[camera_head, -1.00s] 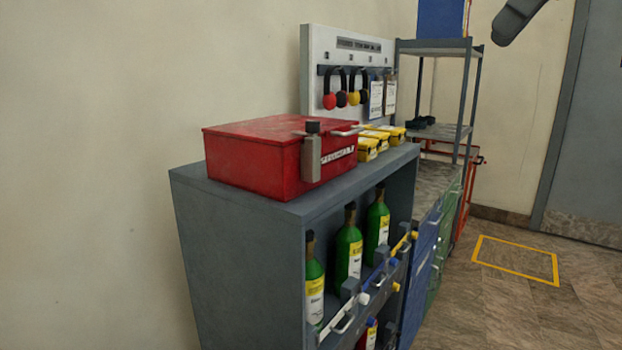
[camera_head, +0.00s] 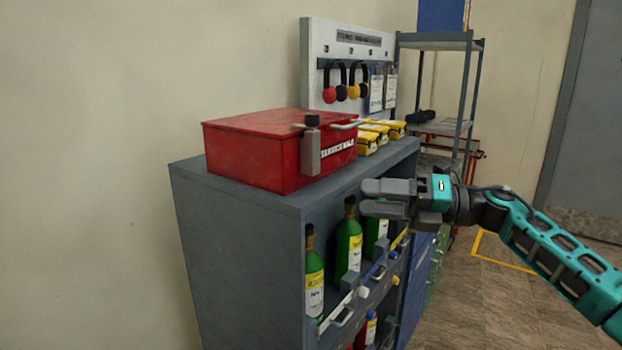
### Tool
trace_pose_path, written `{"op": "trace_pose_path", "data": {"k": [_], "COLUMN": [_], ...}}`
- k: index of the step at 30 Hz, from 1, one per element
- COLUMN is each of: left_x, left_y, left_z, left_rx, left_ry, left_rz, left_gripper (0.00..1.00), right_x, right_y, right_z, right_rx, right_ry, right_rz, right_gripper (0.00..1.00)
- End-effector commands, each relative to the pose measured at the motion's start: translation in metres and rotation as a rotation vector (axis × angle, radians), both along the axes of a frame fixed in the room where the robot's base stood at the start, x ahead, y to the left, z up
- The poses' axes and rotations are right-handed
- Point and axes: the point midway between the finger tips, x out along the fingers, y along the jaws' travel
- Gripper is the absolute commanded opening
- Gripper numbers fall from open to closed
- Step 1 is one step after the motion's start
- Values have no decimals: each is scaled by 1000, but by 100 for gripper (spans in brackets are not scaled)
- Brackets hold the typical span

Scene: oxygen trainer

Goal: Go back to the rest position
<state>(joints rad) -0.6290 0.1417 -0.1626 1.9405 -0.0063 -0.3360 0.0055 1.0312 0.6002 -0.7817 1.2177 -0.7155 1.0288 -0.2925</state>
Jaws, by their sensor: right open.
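My right gripper (camera_head: 374,198) comes in from the right on its teal and dark grey arm. Its fingers point left, apart and with nothing visible between them. It shows in front of the cabinet's open front, beside the upper row of green bottles, and partly covers the rightmost one. I cannot tell whether it touches anything. My left gripper is not in view.
A grey cabinet (camera_head: 236,225) carries a closed red box (camera_head: 252,152) and several yellow cases (camera_head: 367,143). Green bottles (camera_head: 348,245) stand in its upper bay. Floor (camera_head: 470,320) at right looks clear.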

Motion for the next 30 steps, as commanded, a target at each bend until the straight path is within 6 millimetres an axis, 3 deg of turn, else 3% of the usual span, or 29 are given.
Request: {"op": "trace_pose_path", "data": {"k": [1, 8, 17, 24, 30], "left_x": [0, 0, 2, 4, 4], "left_y": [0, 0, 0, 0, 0], "left_z": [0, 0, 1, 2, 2], "left_rx": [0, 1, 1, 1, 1], "left_ry": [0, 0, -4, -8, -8], "left_rz": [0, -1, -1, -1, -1], "left_gripper": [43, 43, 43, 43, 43], "right_x": [-3, -14, -53, -120, -190], "right_y": [1, -13, -60, -107, -140], "right_z": [-20, -92, -202, -295, -355], "right_rx": [65, 334, 607, 752, 810], "right_ry": [71, 376, 819, 1180, 1430], "right_rz": [-35, -239, -576, -895, -1146], "right_gripper": [52, 52, 52, 52, 52]}}
